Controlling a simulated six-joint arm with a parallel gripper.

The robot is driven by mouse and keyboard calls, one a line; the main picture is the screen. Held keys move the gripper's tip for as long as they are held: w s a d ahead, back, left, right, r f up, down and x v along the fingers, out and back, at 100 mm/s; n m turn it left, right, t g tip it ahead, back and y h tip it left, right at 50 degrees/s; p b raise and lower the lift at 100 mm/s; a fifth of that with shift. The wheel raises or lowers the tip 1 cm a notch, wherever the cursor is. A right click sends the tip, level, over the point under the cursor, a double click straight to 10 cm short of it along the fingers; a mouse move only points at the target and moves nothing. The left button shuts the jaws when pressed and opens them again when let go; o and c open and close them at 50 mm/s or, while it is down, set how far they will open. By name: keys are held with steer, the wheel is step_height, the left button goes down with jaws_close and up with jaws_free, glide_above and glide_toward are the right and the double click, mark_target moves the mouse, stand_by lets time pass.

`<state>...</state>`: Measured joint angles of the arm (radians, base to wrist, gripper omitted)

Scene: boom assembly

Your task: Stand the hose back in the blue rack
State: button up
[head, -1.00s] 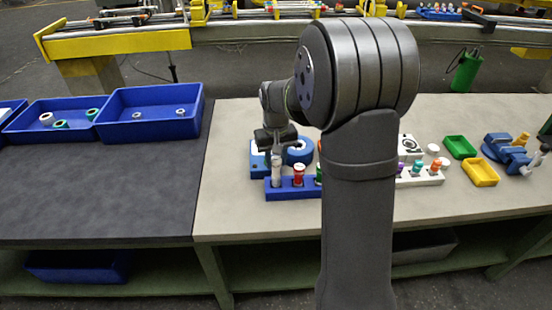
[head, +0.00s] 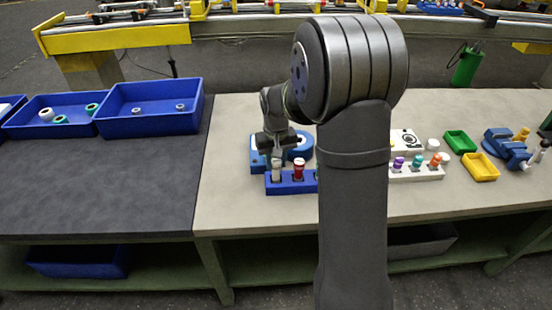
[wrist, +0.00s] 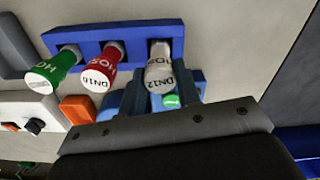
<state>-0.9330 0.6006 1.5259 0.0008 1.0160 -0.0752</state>
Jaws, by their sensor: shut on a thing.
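The blue rack (head: 291,187) stands on the light bench and also shows in the wrist view (wrist: 90,42). My gripper (head: 275,153) is above its left end in the head view. In the wrist view my gripper (wrist: 160,90) is shut on the white hose (wrist: 160,66), marked DN12. The hose's far metal end (wrist: 160,47) is at the rack's end slot; its seating depth is hidden. In the head view the white hose (head: 276,172) looks upright. The red hose (head: 299,168) and a green hose (wrist: 52,69) stand in the other slots.
A blue device with a round part (head: 298,147) stands close behind the rack. A white rack (head: 416,174) with several coloured pieces is to the right of my arm, near the green tray (head: 460,143) and yellow tray (head: 481,168). The bench in front is clear.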

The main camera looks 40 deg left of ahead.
steer(key=shift+f, duration=0.25)
steer(key=o, duration=1.1)
steer(key=shift+c, duration=0.2)
steer(key=shift+r, duration=3.5)
step_height(320, 180, down, 7)
steer(key=shift+f, duration=0.1)
steer(key=shift+r, duration=0.5)
